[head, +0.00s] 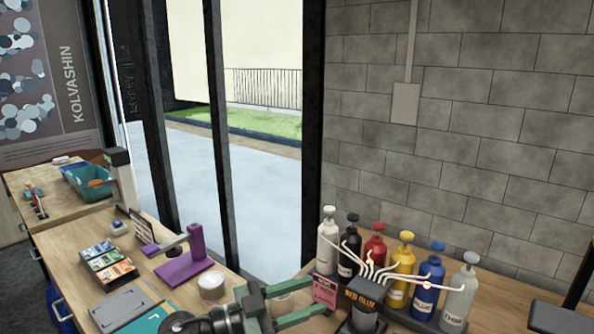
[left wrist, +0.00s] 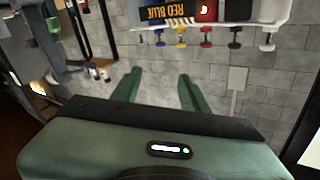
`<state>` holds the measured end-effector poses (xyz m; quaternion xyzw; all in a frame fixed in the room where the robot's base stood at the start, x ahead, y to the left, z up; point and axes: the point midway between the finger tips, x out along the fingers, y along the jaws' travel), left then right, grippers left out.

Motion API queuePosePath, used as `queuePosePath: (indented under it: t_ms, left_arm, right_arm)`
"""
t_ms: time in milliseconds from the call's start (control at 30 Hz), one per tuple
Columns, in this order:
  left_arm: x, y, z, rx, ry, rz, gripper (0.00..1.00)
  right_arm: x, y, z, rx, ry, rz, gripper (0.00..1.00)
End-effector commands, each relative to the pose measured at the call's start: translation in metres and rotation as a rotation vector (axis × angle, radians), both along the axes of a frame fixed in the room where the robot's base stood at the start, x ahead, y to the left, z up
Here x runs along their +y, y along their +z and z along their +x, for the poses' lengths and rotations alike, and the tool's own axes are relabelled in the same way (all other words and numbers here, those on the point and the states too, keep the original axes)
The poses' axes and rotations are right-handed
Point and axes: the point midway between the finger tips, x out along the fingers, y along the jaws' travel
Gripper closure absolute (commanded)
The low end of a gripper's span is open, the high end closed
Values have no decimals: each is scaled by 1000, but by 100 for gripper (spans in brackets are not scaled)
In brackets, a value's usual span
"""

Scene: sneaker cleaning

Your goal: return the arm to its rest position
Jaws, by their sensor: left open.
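My left gripper (head: 322,294) is low in the middle of the head view, with two green fingers spread apart and pointing right. The fingers look empty. Its tips appear close to a pink sign (head: 325,291) and a dark dispenser labelled RED BLUE (head: 364,318); I cannot tell whether they touch. In the left wrist view the same gripper (left wrist: 160,74) has its fingers apart with only grey wall behind them, and the scene appears upside down. My right gripper is in neither view.
Several coloured bottles (head: 403,262) with thin white tubes stand on the right bench. A purple stand (head: 190,262), a white tape roll (head: 212,286) and a card tray (head: 108,263) are on the left bench. A teal bin (head: 88,182) stands farther back. A block wall (head: 460,130) bounds the right.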

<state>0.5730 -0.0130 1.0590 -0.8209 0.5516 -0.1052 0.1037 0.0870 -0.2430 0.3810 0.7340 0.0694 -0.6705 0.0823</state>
Motion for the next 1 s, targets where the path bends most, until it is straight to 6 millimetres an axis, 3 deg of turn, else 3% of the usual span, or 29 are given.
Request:
queuePosePath:
  t_ms: [67, 133, 233, 367, 500, 600, 700, 1000]
  left_arm:
    - [7, 18, 0, -33, 136, -150, 56]
    - [30, 29, 6, -41, 319, -266, 56]
    - [81, 18, 13, 18, 624, -346, 56]
    - [152, -42, -1, 215, 992, -282, 56]
    - [201, -122, -51, 490, 1223, -74, 56]
    - [218, -170, -100, 681, 1284, 100, 56]
    - [225, -202, -144, 826, 1284, 245, 56]
    - [225, -244, -243, 1098, 1176, 531, 56]
  right_arm:
    - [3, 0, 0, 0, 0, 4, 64]
    - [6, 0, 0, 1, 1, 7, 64]
    - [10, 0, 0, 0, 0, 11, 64]
    - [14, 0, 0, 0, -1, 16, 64]
    - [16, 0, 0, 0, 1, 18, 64]
    - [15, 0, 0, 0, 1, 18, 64]
    - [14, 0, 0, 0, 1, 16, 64]
    - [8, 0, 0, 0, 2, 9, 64]
